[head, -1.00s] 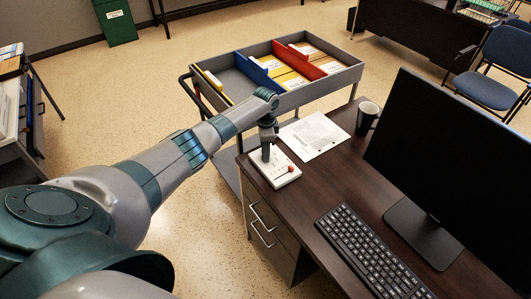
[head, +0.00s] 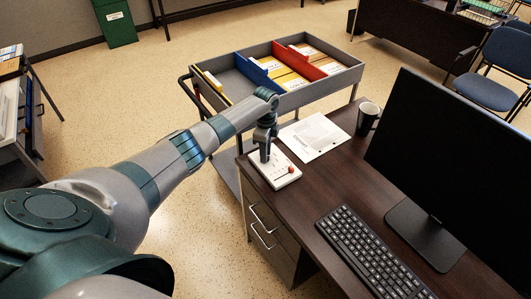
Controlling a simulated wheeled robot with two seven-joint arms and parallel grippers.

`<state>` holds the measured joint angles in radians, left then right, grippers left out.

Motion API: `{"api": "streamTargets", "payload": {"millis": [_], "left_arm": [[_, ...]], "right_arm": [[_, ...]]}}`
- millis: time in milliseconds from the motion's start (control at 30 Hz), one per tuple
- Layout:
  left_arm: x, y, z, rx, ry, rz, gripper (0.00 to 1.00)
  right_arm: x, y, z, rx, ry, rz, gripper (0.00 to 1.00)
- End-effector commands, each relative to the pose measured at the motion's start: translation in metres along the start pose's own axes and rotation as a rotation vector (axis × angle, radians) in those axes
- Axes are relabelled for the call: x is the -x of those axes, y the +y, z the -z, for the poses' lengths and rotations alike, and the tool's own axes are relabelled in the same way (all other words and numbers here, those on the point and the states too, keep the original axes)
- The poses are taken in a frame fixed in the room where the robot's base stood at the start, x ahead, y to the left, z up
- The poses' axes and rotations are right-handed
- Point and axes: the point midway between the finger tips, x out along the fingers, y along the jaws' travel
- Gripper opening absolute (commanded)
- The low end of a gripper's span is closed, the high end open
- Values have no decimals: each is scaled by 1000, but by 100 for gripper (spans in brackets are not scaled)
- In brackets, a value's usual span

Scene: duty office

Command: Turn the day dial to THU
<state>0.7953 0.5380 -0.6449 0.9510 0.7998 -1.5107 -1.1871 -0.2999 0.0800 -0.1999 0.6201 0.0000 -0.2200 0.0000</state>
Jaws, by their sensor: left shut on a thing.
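A white device with a small red knob or marker (head: 291,169) lies on the near left corner of the dark desk (head: 330,194). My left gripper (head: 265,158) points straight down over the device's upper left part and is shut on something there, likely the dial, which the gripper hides. The day lettering is too small to read, so I cannot tell which day the dial shows. My right gripper is not in the head view.
A printed sheet (head: 313,135) lies just behind the device, with a dark mug (head: 367,118) to its right. A keyboard (head: 370,255) and a monitor (head: 455,165) take up the desk's right side. A grey cart with file folders (head: 345,79) stands behind the desk.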

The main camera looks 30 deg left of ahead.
Motion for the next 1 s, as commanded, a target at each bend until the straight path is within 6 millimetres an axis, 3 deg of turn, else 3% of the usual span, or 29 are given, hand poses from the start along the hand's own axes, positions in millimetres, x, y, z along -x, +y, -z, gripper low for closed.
{"api": "streamTargets", "payload": {"millis": [133, 167, 200, 233, 667, 867, 1000], "left_arm": [[1, -1, 0, 1, 1, 1, 1], [1, -1, 0, 1, 1, 1, 31], [1, -1, 0, 1, 1, 1, 40], [1, -1, 0, 1, 1, 1, 42], [4, -1, 0, 1, 1, 2, 42], [22, -1, 0, 0, 2, 3, 42], [44, -2, 0, 0, 1, 5, 42]], "right_arm": [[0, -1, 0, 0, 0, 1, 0], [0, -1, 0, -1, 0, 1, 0], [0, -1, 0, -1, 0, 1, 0], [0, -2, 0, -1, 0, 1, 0], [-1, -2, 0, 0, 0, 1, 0], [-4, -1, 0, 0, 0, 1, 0], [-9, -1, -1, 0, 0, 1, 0]]}}
